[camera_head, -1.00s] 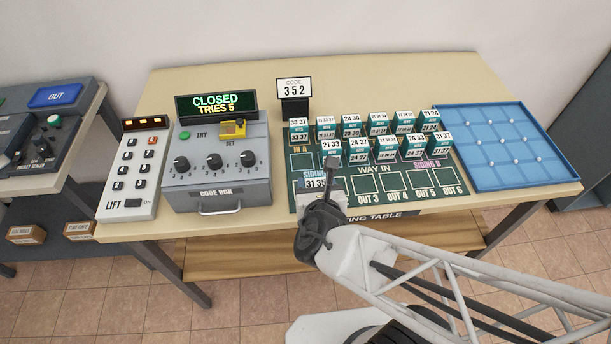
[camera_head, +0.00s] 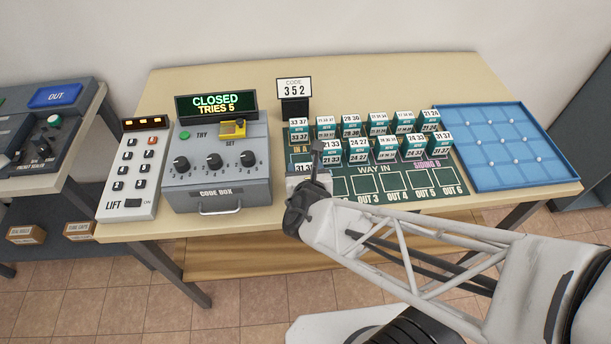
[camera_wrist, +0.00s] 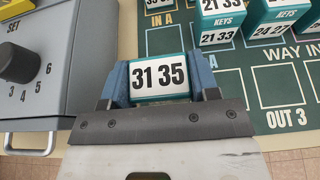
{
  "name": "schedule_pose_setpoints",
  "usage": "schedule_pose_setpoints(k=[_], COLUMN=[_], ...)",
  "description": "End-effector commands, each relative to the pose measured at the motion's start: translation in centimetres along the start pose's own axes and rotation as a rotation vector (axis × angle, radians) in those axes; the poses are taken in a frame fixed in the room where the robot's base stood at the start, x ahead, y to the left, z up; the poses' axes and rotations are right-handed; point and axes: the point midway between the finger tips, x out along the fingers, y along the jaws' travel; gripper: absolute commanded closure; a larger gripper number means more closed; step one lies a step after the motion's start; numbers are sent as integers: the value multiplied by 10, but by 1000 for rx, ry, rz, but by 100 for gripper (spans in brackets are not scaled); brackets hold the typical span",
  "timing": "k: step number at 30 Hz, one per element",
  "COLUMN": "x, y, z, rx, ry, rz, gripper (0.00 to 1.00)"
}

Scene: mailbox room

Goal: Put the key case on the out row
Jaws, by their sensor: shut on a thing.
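My gripper (camera_wrist: 160,84) is shut on a key case (camera_wrist: 158,82), a small white and teal block that reads "31 35", with a blue finger on each side of it. In the head view my gripper (camera_head: 312,172) is over the front left of the green sorting mat (camera_head: 474,191) and mostly hides the case. The out row runs along the mat's front edge. Its OUT 3 square (camera_head: 365,185), OUT 4 square (camera_head: 393,182), OUT 5 square (camera_head: 419,179) and OUT 6 square (camera_head: 445,177) look empty. My arm hides the row's left end.
Several other key cases (camera_head: 358,150) stand in two rows on the mat behind the out row. The grey code box (camera_head: 215,180) stands close to the left of my gripper. A blue tray (camera_head: 500,145) lies at the right.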

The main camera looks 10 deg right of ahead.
Motion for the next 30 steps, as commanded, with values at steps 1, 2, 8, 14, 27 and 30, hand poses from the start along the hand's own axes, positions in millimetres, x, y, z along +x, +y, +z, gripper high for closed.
schedule_pose_setpoints(k=[1,2,8,14,27,30], x=[2,3,8,9,10,10], y=[0,0,0,0,0,0], z=[-5,-8,-21,-21,-24,-24], rx=[-1,0,0,1,1,1], ry=[0,0,0,0,0,0], rz=[0,0,0,1,1,1], gripper=[70,70,70,70,20,19])
